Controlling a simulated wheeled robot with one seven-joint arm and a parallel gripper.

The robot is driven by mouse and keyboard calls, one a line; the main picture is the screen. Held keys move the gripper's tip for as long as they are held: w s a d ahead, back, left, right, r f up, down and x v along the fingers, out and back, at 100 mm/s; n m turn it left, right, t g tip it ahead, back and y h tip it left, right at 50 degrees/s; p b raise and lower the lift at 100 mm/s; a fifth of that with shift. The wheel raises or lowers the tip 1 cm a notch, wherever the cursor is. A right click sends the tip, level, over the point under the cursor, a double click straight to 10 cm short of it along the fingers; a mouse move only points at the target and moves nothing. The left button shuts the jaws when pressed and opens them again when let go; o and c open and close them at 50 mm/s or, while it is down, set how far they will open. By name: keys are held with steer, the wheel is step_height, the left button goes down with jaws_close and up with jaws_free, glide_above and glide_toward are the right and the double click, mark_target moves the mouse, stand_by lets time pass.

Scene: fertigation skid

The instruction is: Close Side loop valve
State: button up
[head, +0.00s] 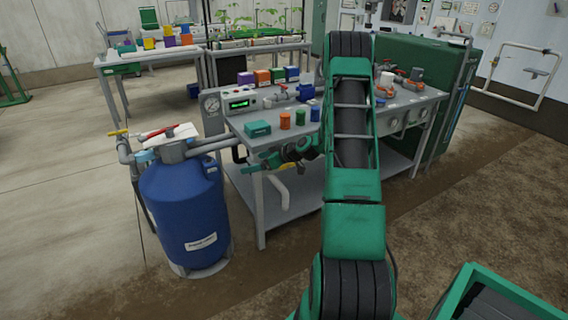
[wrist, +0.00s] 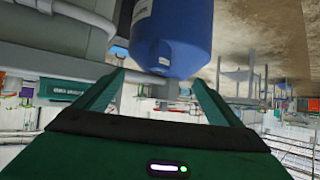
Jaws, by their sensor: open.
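No readable label shows which valve is the side loop valve. A red-handled valve (head: 158,131) and a yellow handle (head: 118,132) are on the pipework above the blue tank (head: 188,212). The blue tank (wrist: 172,35) shows upside down beyond the fingertips. My arm hides part of the bench in the head view.
The floor left of the tank is clear.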

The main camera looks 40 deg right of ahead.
steer(key=d+f+m+t+h, duration=0.2)
steer(key=d+f+t, duration=0.3)
steer(key=d, duration=0.4)
steer(key=m+t+h, duration=0.1)
steer(key=m+h, duration=0.3)
steer(key=h, duration=0.2)
glide_toward(289, 165)
steer(key=a+x, duration=0.1)
steer(key=x, duration=0.3)
steer(key=shift+d+f, duration=0.2)
steer(key=shift+d, duration=0.25)
steer(key=x, duration=1)
steer(key=shift+w+r, duration=0.15)
steer(key=shift+w, duration=0.15)
